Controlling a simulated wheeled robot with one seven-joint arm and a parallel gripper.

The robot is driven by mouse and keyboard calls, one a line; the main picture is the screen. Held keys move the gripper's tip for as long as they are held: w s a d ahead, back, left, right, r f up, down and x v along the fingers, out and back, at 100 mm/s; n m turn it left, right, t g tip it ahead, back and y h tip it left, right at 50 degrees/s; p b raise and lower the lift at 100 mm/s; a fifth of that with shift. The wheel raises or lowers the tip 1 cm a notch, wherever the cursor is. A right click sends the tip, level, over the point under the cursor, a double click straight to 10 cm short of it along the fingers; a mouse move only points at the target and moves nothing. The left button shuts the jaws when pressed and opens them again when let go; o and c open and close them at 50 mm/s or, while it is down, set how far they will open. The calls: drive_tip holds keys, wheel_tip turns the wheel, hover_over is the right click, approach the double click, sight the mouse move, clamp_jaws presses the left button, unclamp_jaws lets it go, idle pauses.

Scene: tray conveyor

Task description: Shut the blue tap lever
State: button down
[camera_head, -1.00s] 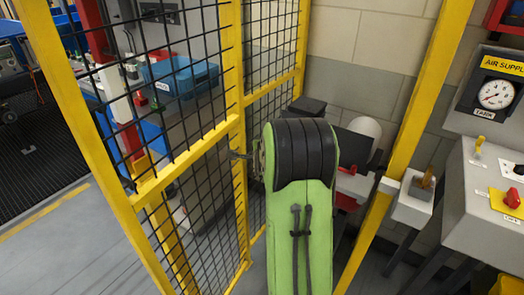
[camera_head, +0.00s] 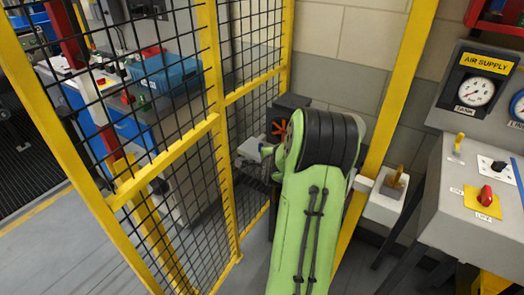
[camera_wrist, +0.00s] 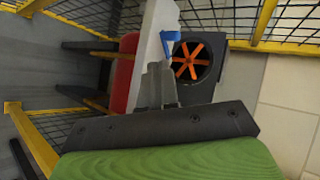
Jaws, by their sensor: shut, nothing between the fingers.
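The blue tap lever (camera_wrist: 169,48) shows in the wrist view, at the edge of a pale upright panel (camera_wrist: 155,38). My gripper (camera_wrist: 157,72) is shut and empty, with its fingertips close below the lever in that picture. I cannot tell whether they touch it. In the head view my green arm hides most of the gripper, and the lever cannot be made out clearly there.
A dark housing with an orange fan (camera_wrist: 187,61) stands just beyond the lever. A red rounded body (camera_wrist: 125,75) is left of the panel. Yellow-framed mesh fencing (camera_head: 215,130) is left of my arm. An air supply console (camera_head: 480,190) stands right.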

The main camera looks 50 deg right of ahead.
drive_tip(key=r+b+x, duration=0.1)
drive_tip(key=x, duration=0.8)
drive_tip(key=shift+w+d+r, duration=0.25)
drive_tip(key=shift+w+d, duration=0.25)
drive_tip(key=shift+d, duration=0.05)
